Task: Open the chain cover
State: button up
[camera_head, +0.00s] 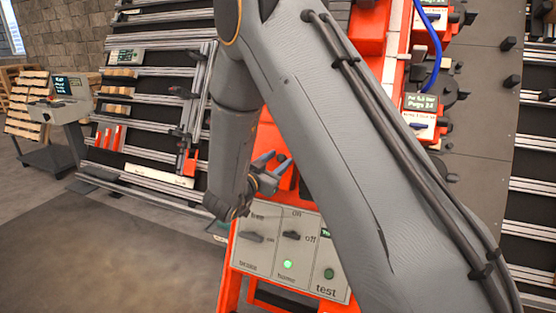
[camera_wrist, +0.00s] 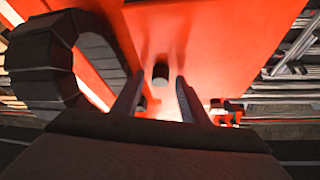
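In the wrist view, a glossy orange-red panel (camera_wrist: 215,50) fills the middle, with a short dark cylindrical knob (camera_wrist: 160,73) on it. I cannot tell for sure whether this panel is the chain cover. My gripper (camera_wrist: 158,98) is open, its two fingers apart and nothing between them. The knob shows beyond the fingertips, roughly midway between them. In the head view my gripper (camera_head: 270,168) is beside the orange-red machine (camera_head: 262,140), above its control panel. My own arm hides much of the machine there, and the knob is not visible.
A thick dark segmented loop (camera_wrist: 70,60) curves close to the left finger. The grey control panel (camera_head: 290,255) has switches, a lit green lamp and a "test" label. A blue hose (camera_head: 432,40) hangs at upper right. Slatted racks stand behind; open floor lies at left.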

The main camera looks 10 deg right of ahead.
jog(key=shift+w+d, duration=0.1)
grip_shut()
dwell(0.3)
